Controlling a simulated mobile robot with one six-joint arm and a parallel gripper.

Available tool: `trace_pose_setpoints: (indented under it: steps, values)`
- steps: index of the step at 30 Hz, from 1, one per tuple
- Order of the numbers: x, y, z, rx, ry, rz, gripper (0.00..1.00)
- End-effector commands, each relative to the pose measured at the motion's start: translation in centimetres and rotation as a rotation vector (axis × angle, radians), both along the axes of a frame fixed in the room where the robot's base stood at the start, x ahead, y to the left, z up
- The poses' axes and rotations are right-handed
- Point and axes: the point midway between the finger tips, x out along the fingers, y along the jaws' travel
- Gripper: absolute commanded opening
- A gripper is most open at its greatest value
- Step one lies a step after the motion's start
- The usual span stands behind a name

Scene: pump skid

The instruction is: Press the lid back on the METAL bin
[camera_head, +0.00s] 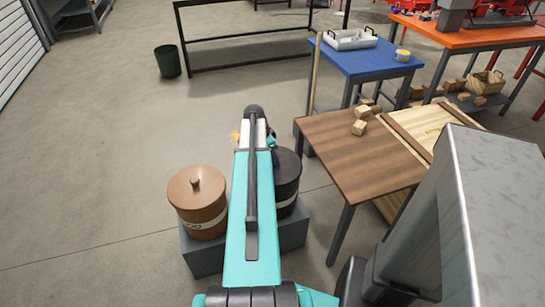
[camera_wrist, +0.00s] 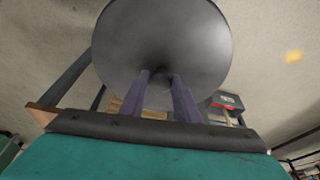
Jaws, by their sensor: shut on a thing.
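A round dark grey lid (camera_wrist: 160,35) fills the upper middle of the wrist view. My gripper (camera_wrist: 160,76) is shut at the lid's centre, where the purple fingers meet it; the grip itself is barely visible. In the head view the dark grey bin (camera_head: 287,184), with a pale label band, stands on a low grey plinth (camera_head: 205,260), partly hidden behind my teal arm. My fingers and the lid cannot be made out in the head view. I cannot tell whether the lid touches the bin.
A brown lidded bin (camera_head: 197,212) stands left of my arm on the same plinth. A wooden table (camera_head: 365,160) with small blocks is close on the right. A blue table (camera_head: 358,60) is behind it. The floor at left is open, with a dark green bucket (camera_head: 167,62) farther back.

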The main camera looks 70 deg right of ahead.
Motion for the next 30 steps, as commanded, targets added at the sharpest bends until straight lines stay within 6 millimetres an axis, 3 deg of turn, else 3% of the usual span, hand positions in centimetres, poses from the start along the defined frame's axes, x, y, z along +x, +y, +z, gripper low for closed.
trace_pose_setpoints:
  steps: [28, 29, 30]
  values:
    - [-0.03, -0.03, -0.08, 0.000, 0.000, -0.001, 0.00]
    - [-0.03, -0.03, -0.08, 0.000, 0.000, -0.001, 0.32]
    - [-0.03, -0.03, -0.08, 0.000, 0.000, -0.001, 0.39]
